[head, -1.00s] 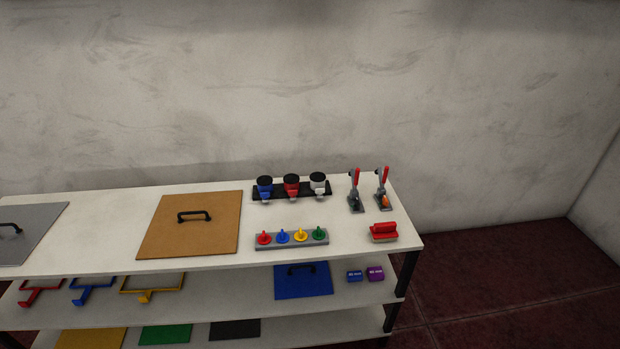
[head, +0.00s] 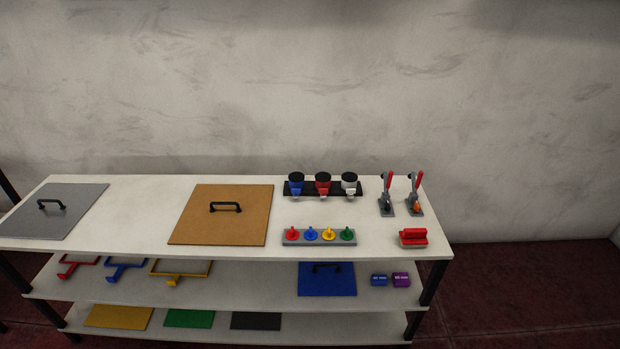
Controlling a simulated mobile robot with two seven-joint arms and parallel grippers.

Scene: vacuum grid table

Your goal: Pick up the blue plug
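The blue plug (head: 311,234) stands upright in a grey holder strip (head: 318,241) on the white top shelf. In the same strip are a red plug (head: 292,233) to its left, and a yellow plug (head: 328,233) and a green plug (head: 347,234) to its right. Neither of my grippers shows in the head view.
Behind the strip, a black rack (head: 337,189) holds blue, red and white cups. Two red-handled clamps (head: 387,200) and a red block (head: 413,237) stand to the right. A brown board with a handle (head: 222,228) lies left. Bare shelf surrounds the strip.

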